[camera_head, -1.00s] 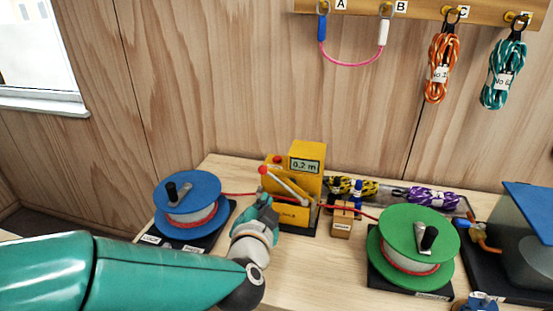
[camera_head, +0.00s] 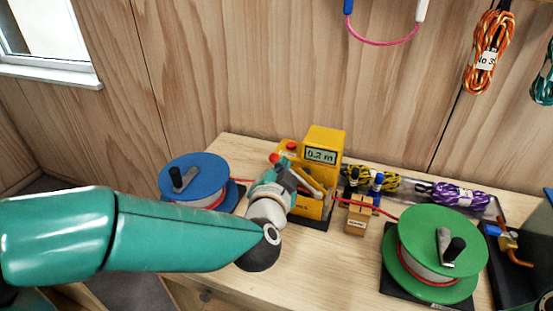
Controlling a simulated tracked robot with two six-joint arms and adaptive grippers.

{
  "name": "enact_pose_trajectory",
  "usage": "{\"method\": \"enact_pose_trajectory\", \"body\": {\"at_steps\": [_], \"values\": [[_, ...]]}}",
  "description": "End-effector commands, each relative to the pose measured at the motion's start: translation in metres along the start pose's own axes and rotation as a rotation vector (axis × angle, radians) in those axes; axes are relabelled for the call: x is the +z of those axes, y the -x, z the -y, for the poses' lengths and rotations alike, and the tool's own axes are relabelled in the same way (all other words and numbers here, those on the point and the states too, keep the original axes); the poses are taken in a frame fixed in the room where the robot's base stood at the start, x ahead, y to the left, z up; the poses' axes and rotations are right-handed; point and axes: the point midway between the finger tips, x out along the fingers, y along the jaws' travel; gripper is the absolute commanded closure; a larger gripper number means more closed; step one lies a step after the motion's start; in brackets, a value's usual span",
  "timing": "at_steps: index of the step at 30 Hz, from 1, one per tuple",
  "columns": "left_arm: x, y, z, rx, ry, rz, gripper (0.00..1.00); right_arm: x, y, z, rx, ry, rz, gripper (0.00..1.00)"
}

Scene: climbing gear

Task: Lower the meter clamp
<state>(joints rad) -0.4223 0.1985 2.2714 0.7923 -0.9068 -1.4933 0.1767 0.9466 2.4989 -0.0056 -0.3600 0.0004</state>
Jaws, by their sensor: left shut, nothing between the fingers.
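The yellow meter (camera_head: 325,147) stands on the wooden bench with "0.2 m" on its display. Its clamp arm is a pale lever (camera_head: 306,180) with a red knob (camera_head: 274,158) at its raised left end. The lever slopes down to the right across the meter's front. My left gripper (camera_head: 285,173) is shut and empty. It is at the lever, just below the red knob, and hides part of the lever. I cannot tell whether it touches the lever. A red cord (camera_head: 348,200) runs by the meter. My right gripper is not in view.
A blue reel (camera_head: 195,177) stands left of the meter and a green reel (camera_head: 438,245) to the right. A small wooden block (camera_head: 358,215) with pens stands close to the meter. Yellow and purple rope bundles (camera_head: 460,195) lie behind. An orange rope (camera_head: 488,55) hangs above.

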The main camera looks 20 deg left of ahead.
Motion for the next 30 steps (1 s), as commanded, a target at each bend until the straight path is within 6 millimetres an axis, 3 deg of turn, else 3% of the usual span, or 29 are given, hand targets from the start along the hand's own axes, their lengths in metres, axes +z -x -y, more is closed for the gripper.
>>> {"method": "enact_pose_trajectory", "body": {"at_steps": [5, 17, 23, 30], "values": [[0.000, -0.020, -0.001, 0.002, -0.001, 0.002, 1.00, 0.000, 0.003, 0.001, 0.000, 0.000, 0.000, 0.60], [-0.001, -0.099, -0.001, 0.003, -0.002, 0.002, 1.00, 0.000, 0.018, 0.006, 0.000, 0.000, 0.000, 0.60], [0.028, -0.105, -0.002, 0.003, -0.001, 0.002, 1.00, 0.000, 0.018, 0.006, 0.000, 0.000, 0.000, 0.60], [0.037, -0.107, -0.002, 0.004, -0.001, -0.002, 1.00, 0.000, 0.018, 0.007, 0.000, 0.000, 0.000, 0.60]]}}
